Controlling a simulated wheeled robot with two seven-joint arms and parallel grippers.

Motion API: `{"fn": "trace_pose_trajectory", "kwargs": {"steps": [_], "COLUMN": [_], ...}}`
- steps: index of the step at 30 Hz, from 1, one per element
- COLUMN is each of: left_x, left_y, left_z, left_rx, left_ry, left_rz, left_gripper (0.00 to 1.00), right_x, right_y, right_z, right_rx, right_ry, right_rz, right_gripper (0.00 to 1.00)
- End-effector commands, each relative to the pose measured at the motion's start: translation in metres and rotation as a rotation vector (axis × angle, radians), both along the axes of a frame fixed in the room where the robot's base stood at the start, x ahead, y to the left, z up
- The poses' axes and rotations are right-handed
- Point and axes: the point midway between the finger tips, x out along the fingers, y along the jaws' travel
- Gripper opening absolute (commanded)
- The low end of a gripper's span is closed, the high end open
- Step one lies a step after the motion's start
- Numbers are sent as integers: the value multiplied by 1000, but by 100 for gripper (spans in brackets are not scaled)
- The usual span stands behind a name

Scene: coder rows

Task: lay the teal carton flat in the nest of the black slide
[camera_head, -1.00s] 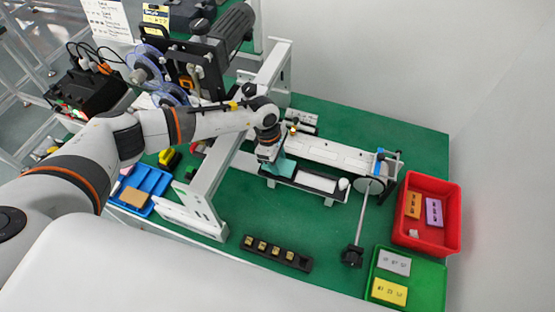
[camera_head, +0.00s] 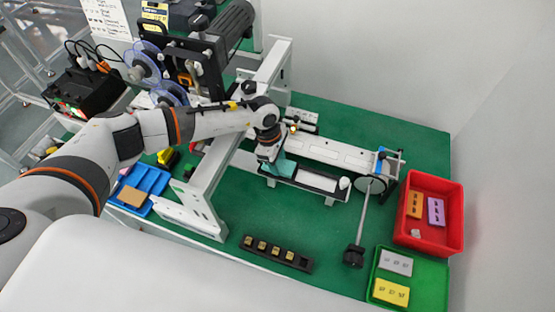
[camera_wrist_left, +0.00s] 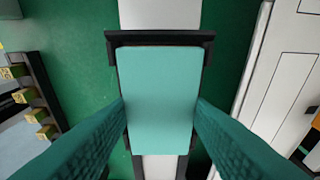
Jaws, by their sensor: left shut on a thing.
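The teal carton (camera_wrist_left: 158,92) lies over the black slide (camera_wrist_left: 160,38) in the left wrist view, between the two walls of its nest. Its far edge is close to the slide's black end bar. I cannot tell whether it rests on the nest floor. My left gripper (camera_wrist_left: 160,108) is shut on the carton, with a finger at each long side. In the head view my left gripper (camera_head: 268,158) is over the left end of the black slide (camera_head: 302,185), and a bit of the teal carton (camera_head: 284,166) shows beside it. My right gripper is not in view.
A white rail (camera_head: 335,155) runs behind the slide. A white frame (camera_head: 205,190) stands left of it. A black holder with brass pieces (camera_head: 277,253) lies in front. Red (camera_head: 457,215) and green (camera_head: 440,272) bins with blocks stand at right.

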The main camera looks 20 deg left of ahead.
Motion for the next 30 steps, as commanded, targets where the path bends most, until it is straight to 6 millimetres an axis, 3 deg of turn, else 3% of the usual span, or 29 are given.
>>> {"fn": "trace_pose_trajectory", "kwargs": {"steps": [11,12,16,25,30], "left_x": [0,0,0,0,2], "left_y": [0,0,0,0,5], "left_z": [-2,-2,-2,-1,16], "left_rx": [0,0,0,0,0], "left_ry": [0,0,0,-1,-4], "left_rz": [0,0,0,0,-1], "left_gripper": [34,49,70,70,70], "right_x": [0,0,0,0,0], "right_y": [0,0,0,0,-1], "right_z": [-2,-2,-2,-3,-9], "right_rx": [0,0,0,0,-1], "right_ry": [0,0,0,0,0], "right_rz": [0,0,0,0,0], "right_gripper": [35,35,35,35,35]}}
